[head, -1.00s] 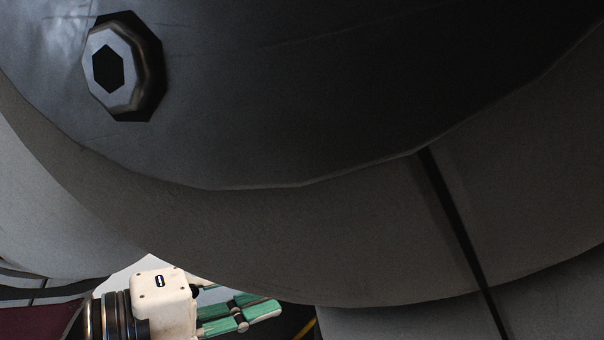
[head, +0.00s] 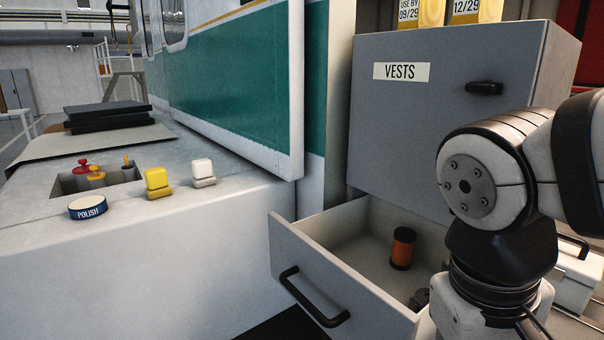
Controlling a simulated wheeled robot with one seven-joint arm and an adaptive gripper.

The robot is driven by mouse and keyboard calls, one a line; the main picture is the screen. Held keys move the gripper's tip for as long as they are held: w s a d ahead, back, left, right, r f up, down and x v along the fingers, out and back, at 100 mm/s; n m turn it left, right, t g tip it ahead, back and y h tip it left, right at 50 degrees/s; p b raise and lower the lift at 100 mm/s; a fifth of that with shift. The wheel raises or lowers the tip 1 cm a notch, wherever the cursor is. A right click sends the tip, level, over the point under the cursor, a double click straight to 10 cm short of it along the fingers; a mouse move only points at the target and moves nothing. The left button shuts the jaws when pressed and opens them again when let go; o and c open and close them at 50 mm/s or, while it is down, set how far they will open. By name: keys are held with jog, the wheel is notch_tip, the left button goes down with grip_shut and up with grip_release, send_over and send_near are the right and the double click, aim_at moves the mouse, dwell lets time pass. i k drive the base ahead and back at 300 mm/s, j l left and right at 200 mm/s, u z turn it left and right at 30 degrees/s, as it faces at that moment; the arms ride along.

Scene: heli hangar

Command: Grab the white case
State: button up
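A white case (head: 578,283) with a dark handle is low at the right edge of the head view. It is partly hidden behind my arm and cut off by the picture's edge. My gripper's white housing (head: 462,318) shows at the bottom, left of the case. Its fingers are below the picture, so I cannot tell whether it is open or shut, or whether it holds anything.
A grey cabinet marked VESTS (head: 440,130) stands behind my arm. Below it, an open drawer (head: 300,255) holds an orange-and-black spool (head: 403,248). On the left, a pale bench (head: 110,245) bears a polish tin (head: 87,208) and yellow (head: 157,180) and white (head: 202,170) items.

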aim_at(576, 271)
jog(key=z, duration=0.9)
jog(key=i+j+z, duration=0.15)
jog(key=j, duration=0.15)
jog(key=i+j+z, duration=0.1)
jog(key=j, duration=0.2)
